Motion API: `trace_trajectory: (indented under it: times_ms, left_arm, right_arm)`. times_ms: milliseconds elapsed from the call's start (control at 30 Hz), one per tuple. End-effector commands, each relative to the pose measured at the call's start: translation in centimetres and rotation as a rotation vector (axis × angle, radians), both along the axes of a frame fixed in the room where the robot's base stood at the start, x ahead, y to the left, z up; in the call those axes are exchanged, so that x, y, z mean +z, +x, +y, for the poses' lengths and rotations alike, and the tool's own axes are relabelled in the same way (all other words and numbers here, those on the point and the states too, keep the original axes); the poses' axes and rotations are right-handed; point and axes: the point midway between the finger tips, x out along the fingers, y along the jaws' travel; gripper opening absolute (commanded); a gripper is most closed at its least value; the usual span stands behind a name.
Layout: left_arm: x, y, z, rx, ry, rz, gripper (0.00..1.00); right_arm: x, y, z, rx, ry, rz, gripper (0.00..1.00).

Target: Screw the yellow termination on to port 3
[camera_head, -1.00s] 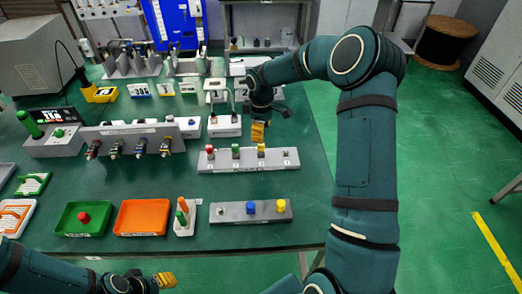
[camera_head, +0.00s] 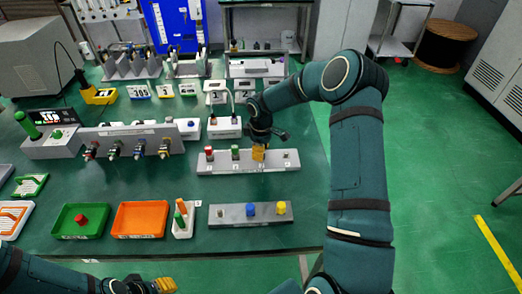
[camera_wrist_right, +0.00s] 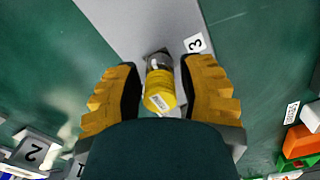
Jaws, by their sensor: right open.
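The yellow termination (camera_wrist_right: 160,92) is in the right wrist view, in line with a metal connector (camera_wrist_right: 158,60) beside the label 3 (camera_wrist_right: 194,43) on a grey bar. I cannot tell how tightly it sits. My right gripper (camera_wrist_right: 160,95) is open, with a finger on each side of the termination and gaps between. In the head view my right gripper (camera_head: 259,154) is over the grey port bar (camera_head: 220,169) and hides most of the yellow termination. My left gripper (camera_head: 160,286) is at the bottom edge; its finger opening is unclear.
Red (camera_head: 209,152) and green (camera_head: 235,152) caps stand on the same bar, left of my right gripper. A bare port (camera_head: 287,154) is to its right. A front bar (camera_head: 232,216) carries a blue (camera_head: 250,210) and another yellow cap (camera_head: 281,207). Green (camera_head: 66,229) and orange trays (camera_head: 141,232) lie left.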

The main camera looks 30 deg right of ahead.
Motion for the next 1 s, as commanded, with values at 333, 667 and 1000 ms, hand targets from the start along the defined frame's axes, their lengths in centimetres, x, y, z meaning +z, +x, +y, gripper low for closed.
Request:
trace_trajectory:
  times_ms: [333,667,1000]
  left_arm:
    - [0.0,0.0,0.0,0.0,0.0,0.0,0.42]
    - [-0.19,0.02,0.01,0.0,0.0,0.0,0.42]
    - [-0.91,0.15,0.02,0.0,0.001,-0.004,0.42]
  right_arm:
    - [0.0,-0.01,-0.01,0.0,0.0,0.0,0.0]
    - [-0.09,-0.05,-0.02,-0.041,-0.001,0.002,0.0]
    - [-0.17,-0.03,0.07,-0.269,-0.001,0.001,0.0]
